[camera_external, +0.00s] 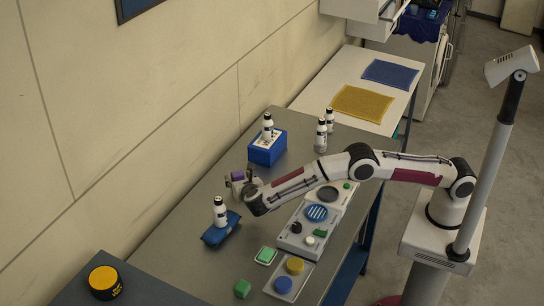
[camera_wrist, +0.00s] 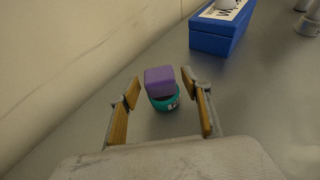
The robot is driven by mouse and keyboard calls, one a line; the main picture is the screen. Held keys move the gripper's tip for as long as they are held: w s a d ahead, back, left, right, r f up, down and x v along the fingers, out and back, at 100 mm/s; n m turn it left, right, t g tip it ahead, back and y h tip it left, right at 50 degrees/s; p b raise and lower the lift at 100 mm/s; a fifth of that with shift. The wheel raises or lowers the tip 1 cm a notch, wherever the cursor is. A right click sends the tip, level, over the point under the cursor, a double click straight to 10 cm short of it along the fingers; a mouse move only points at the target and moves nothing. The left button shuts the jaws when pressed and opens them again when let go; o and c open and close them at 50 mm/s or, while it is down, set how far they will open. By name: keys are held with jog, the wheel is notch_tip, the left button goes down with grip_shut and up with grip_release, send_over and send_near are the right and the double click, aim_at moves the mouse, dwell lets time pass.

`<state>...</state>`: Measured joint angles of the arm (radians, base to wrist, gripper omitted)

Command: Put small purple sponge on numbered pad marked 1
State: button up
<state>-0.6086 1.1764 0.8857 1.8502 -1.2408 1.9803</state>
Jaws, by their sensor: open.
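The small purple sponge (camera_wrist: 159,80) sits on top of a round teal object (camera_wrist: 166,102) with a small pale label in the wrist view. My gripper (camera_wrist: 165,90) is open, with one wooden-faced finger to the left of the sponge and one to the right. Gaps show between the fingers and the sponge. In the external view the sponge (camera_external: 237,175) shows as a small purple patch at my gripper (camera_external: 240,184), near the wall side of the bench; the teal object is mostly hidden there. No pad with a readable number 1 can be made out.
A blue box (camera_external: 267,149) with a white bottle stands behind my gripper. Another bottle (camera_external: 220,212) stands on a blue cloth (camera_external: 221,230) in front. Grey panels with round pads (camera_external: 316,213), a green sponge (camera_external: 242,288) and a tray (camera_external: 276,277) lie on the right and near side.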

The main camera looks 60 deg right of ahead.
jog(key=v, duration=1.2)
jog(key=shift+w+r, duration=0.1)
jog(key=shift+r, duration=0.1)
dwell(0.6)
